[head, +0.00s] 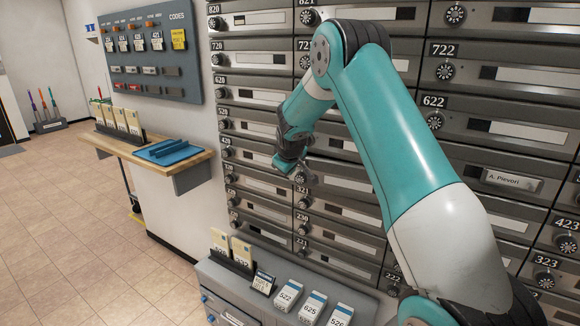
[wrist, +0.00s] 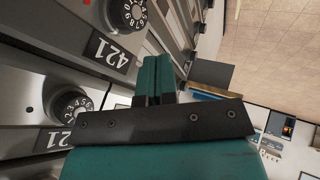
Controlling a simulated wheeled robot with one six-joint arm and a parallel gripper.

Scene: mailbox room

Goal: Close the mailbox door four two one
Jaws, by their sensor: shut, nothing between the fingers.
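The mailbox door 421 shows in the wrist view with its number plate (wrist: 110,51) upside down and its round dial (wrist: 128,14) near the top. My gripper (wrist: 155,65) is shut and empty, and its fingertips appear right beside the 421 plate. I cannot tell whether they touch the door. In the head view my gripper (head: 283,163) is low at the left part of the mailbox wall, in front of the 421 row. It hides the 421 plate there. I cannot tell from these frames how far the door stands open.
A neighbouring dial (wrist: 73,105) is close to my gripper in the wrist view. Below in the head view, a grey cabinet (head: 215,272) holds several numbered cards. A wooden shelf (head: 190,163) with a blue tray (head: 172,152) juts out at the left. The tiled floor (head: 60,240) is open.

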